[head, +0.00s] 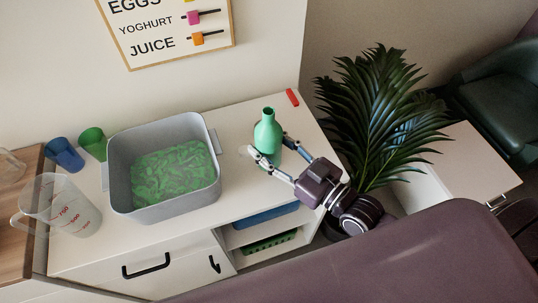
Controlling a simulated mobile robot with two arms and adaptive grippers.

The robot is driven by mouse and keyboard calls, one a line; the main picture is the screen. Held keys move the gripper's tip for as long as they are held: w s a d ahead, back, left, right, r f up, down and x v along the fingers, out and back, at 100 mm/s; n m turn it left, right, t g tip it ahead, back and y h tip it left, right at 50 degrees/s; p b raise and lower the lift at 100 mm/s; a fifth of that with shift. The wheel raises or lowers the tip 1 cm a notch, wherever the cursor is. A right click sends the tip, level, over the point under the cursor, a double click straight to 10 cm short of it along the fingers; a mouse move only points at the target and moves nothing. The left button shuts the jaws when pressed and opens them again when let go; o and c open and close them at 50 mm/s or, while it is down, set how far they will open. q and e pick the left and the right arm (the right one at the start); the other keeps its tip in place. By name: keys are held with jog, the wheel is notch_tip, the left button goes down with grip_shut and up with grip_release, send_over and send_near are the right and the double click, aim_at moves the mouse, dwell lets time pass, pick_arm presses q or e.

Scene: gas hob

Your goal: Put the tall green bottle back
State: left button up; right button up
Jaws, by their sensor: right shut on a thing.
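The tall green bottle (267,131) stands upright at the right part of the white counter (237,203). My right gripper (266,158) reaches in from the right, its two fingers around the lower part of the bottle, and is shut on it. The bottle's base is partly hidden by the fingers, so I cannot tell whether it touches the counter. My left gripper is not in view.
A grey tub (113,170) with green pieces stands left of the bottle. Blue (66,155) and green (93,141) cups and a clear measuring jug (62,205) are further left. A red object (292,97) lies near the back right edge. A plant (385,120) stands right.

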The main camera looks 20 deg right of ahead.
aim_at(278, 162)
jog(key=shift+f, duration=2.05)
jog(key=shift+f+b, duration=0.2)
jog(key=shift+b, duration=0.15)
jog(key=o, duration=1.5)
jog(key=shift+c, duration=0.2)
jog(key=shift+r, duration=0.15)
jog(key=v, duration=1.2)
jog(key=shift+b, duration=0.4)
